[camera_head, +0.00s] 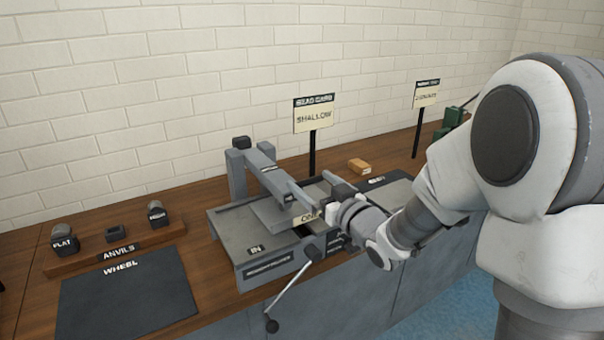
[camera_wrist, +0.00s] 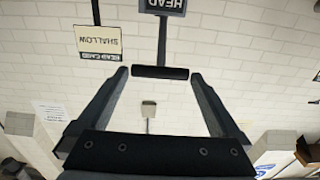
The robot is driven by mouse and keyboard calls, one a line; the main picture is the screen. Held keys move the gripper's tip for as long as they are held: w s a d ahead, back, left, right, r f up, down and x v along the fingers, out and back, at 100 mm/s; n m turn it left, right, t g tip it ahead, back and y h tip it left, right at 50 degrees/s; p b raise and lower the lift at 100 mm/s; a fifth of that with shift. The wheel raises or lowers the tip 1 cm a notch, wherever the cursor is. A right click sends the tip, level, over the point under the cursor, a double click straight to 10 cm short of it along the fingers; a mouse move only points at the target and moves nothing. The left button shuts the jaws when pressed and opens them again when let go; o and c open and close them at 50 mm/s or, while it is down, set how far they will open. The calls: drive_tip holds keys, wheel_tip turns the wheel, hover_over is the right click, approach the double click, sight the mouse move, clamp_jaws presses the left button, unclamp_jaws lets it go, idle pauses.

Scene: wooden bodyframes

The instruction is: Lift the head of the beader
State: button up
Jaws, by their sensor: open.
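The beader (camera_head: 262,230) is a grey machine on the wooden bench. Its head (camera_head: 262,165), a grey arm labelled HEAD, runs from a rear upright towards the front right and looks low. In the wrist view the picture is upside down; the HEAD label (camera_wrist: 163,5) is at the top, and a dark bar (camera_wrist: 160,72) lies below its stem. My gripper (camera_head: 317,188) is open at the head's front end. In the wrist view my gripper (camera_wrist: 160,80) has one finger on each side of the bar. Contact cannot be told.
A lever (camera_head: 290,293) with a dark knob sticks out in front of the beader. A SHALLOW sign (camera_head: 314,115) stands behind it. An anvil rack (camera_head: 115,248) and dark mat (camera_head: 125,300) lie left. A small wooden block (camera_head: 360,166) sits behind right.

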drive_tip(key=shift+x, duration=2.5)
clamp_jaws()
